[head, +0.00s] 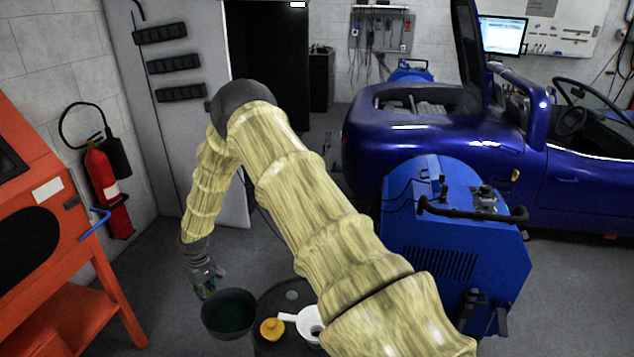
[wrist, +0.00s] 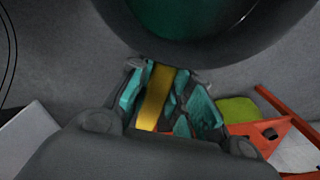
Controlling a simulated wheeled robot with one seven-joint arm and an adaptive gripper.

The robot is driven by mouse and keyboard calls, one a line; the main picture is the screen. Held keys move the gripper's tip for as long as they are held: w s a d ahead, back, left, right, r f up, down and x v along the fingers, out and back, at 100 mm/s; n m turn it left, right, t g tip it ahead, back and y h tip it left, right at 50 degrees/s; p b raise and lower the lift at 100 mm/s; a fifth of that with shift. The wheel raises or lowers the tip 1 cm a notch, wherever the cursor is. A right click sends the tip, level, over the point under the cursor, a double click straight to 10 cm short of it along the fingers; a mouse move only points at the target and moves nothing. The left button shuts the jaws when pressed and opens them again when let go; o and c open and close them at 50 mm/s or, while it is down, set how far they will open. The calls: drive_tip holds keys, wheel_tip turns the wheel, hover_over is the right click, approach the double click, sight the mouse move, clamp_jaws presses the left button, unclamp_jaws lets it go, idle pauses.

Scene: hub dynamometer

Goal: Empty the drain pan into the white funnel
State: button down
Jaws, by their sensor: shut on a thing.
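The drain pan (head: 229,330) is a dark round pan with a dark green inside, at the bottom of the head view. In the wrist view the drain pan (wrist: 150,42) fills the top, with its rim and green inside showing. My gripper (head: 208,286) is at the pan's upper left edge. In the wrist view my gripper (wrist: 165,105) has teal fingers shut around a yellow strip that runs to the pan, seemingly its handle. The white funnel (head: 304,321) is right of the pan, partly hidden by my arm. The pan looks roughly level and beside the funnel.
A dark drum top (head: 268,297) lies under the funnel, with a yellow knob-like piece (head: 271,328) between pan and funnel. A blue machine (head: 455,250) stands right and a blue car (head: 420,135) behind it. An orange cabinet (head: 50,225) and a fire extinguisher (head: 107,190) are left.

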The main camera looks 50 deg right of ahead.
drive_tip(key=d+f+p, duration=0.1)
drive_tip(key=d+f, duration=0.1)
drive_tip(key=d, duration=0.8)
drive_tip(key=d+f+m+p, duration=0.1)
drive_tip(key=d+f+p, duration=0.1)
drive_tip(key=d, duration=0.9)
drive_tip(key=shift+f, duration=0.75)
